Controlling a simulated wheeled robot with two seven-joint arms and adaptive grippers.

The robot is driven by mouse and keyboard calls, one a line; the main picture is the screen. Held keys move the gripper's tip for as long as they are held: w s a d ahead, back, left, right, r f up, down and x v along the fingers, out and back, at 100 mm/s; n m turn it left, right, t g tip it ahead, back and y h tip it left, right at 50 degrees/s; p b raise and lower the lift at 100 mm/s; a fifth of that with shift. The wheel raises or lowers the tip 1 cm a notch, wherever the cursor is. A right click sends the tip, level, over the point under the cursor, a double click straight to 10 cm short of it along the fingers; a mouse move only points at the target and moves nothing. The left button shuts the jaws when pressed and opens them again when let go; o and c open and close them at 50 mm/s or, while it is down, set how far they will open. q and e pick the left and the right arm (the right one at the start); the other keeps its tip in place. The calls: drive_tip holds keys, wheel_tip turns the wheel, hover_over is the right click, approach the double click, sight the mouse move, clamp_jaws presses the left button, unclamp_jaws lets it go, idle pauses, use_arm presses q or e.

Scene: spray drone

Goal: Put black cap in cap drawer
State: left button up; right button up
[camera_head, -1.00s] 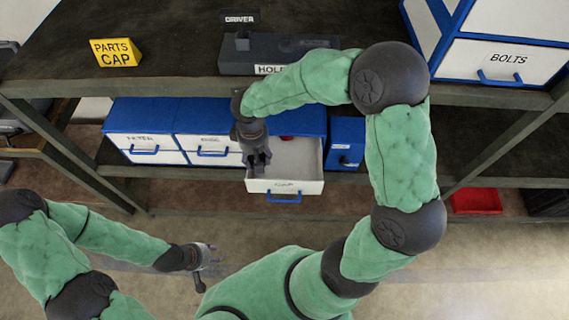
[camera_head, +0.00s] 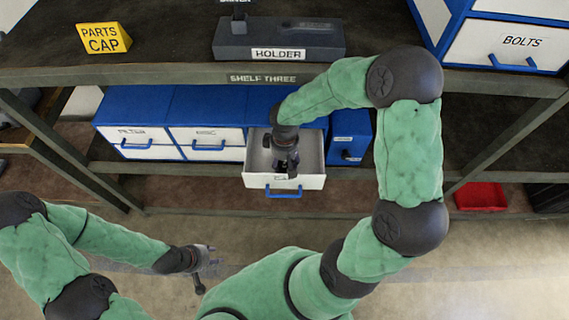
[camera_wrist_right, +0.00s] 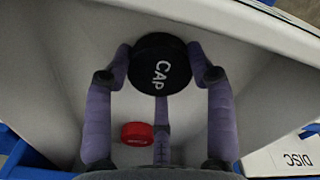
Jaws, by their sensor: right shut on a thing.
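The black cap (camera_wrist_right: 160,66), marked CAP, is held between the fingers of my right gripper (camera_wrist_right: 160,75) in the right wrist view. In the head view my right gripper (camera_head: 286,165) is over the open cap drawer (camera_head: 257,181), and the cap is hard to make out there. The drawer's grey inside (camera_wrist_right: 70,60) fills most of the wrist view, with a red cap (camera_wrist_right: 137,133) lying in it. My left gripper (camera_head: 208,260) is low at the left, away from the drawers; its finger opening is too small to judge.
Closed drawers (camera_head: 205,142) stand left of the open one, and a blue box (camera_head: 349,138) stands right of it. The shelf above holds the holder (camera_head: 280,40), a yellow parts cap sign (camera_head: 103,38) and the bolts drawer (camera_head: 505,45). A red tray (camera_head: 479,196) sits lower right.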

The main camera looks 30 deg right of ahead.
sight(284, 163)
drive_tip(key=shift+f, duration=0.15)
drive_tip(key=shift+f, duration=0.15)
drive_tip(key=o, duration=1)
drive_tip(key=shift+c, duration=0.2)
drive_tip(key=shift+r, duration=0.2)
wheel_tip(284, 163, up, 12)
drive_tip(key=p, duration=0.5)
